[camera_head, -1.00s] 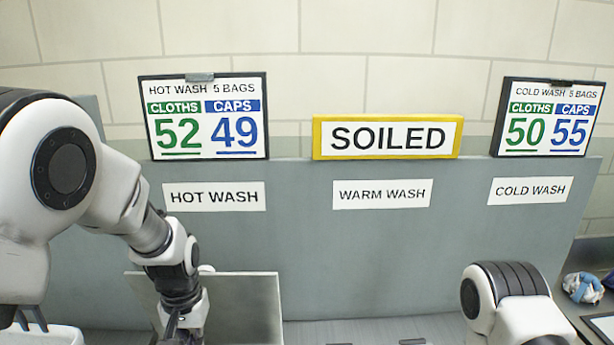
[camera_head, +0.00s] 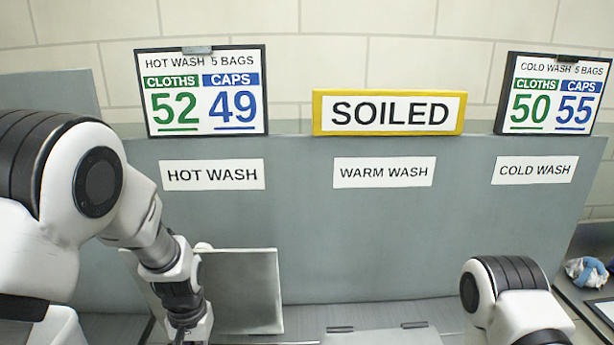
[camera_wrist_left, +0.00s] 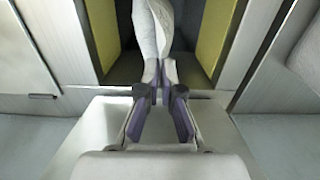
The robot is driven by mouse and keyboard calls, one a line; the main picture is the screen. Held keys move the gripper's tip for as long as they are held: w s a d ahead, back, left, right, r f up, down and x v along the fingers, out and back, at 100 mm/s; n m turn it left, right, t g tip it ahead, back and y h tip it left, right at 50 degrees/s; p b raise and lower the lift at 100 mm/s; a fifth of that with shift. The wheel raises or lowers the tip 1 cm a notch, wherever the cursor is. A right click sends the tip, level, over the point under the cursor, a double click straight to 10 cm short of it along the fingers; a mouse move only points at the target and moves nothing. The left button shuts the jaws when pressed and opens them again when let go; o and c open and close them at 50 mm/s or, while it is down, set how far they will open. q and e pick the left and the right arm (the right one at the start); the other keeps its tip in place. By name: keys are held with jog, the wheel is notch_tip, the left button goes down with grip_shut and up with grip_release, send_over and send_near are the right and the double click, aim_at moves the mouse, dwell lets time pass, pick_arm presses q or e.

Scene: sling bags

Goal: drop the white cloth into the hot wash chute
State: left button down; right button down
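In the left wrist view, my left gripper (camera_wrist_left: 163,92) is closed around the upper part of the white cloth (camera_wrist_left: 153,32). The cloth hangs beyond the fingertips, over a dark opening with yellow inner sides (camera_wrist_left: 213,38), the hot wash chute. How far down the cloth reaches is hard to tell. In the head view, the raised grey flap (camera_head: 240,290) of this chute stands below the HOT WASH label (camera_head: 213,174), with my left wrist beside it. The left fingertips and cloth are out of that view. Only part of my right arm shows; its gripper is out of view.
The WARM WASH label (camera_head: 384,172) and COLD WASH label (camera_head: 535,170) are on the grey back panel. A yellow-framed SOILED sign (camera_head: 388,113) and two count boards stand above. A blue and white bundle (camera_head: 586,271) lies at the far right. The middle chute lid (camera_head: 382,336) looks closed.

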pick_arm(q)
jog(key=c, duration=1.3)
grip_release()
jog(key=shift+o, duration=0.4)
jog(key=o, duration=1.2)
notch_tip(320, 180, up, 6)
jog(key=p, duration=0.5)
jog(key=shift+s+f, duration=0.1)
jog(key=shift+f, duration=0.1)
